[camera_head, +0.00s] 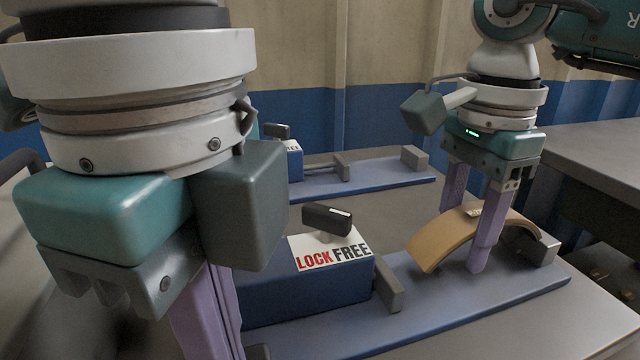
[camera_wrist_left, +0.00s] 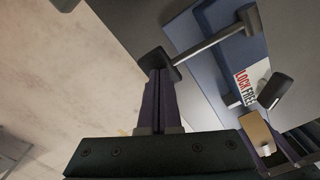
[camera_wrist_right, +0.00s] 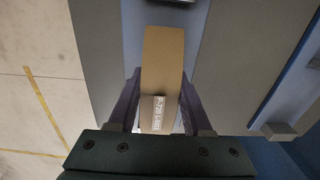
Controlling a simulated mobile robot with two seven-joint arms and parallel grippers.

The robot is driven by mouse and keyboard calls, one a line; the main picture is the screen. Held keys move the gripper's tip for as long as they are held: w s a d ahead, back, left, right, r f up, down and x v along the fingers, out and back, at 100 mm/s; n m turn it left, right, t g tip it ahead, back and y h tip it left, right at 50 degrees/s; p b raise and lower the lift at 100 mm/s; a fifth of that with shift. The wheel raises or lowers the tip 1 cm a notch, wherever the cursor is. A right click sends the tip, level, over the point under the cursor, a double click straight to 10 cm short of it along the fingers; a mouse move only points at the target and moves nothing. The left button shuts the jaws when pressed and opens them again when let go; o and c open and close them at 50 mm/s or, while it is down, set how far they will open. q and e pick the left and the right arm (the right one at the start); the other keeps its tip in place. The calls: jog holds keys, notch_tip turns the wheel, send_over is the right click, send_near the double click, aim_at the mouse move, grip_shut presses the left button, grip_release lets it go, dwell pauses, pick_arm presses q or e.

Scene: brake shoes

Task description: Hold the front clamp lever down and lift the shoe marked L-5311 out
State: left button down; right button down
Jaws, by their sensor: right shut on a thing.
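The tan curved brake shoe (camera_head: 430,246) is on the front blue fixture, its right end by a grey end block. My right gripper (camera_head: 462,235) straddles it with a finger on each side, shut on it. In the right wrist view the shoe (camera_wrist_right: 163,65) carries a small label that seems to read P-720 L-5311. I cannot tell whether the shoe touches the base. My left gripper (camera_wrist_left: 159,76) looks shut, its tips at the dark pad ending a grey lever bar (camera_wrist_left: 210,46). Whether they touch the pad is unclear; in the head view my left wrist hides that lever.
A black knob (camera_head: 327,218) stands above the LOCK/FREE label (camera_head: 331,254) on the front fixture. A grey stop plate (camera_head: 387,289) stands between that block and the shoe. A similar second fixture (camera_head: 375,181) lies behind, without a visible shoe. A grey table (camera_head: 590,145) is at right.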

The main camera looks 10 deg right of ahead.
pick_arm(q)
jog(key=shift+a+f, duration=0.1)
pick_arm(e)
jog(key=shift+r, duration=2.6)
pick_arm(q)
notch_tip(320, 180, up, 11)
dwell(0.6)
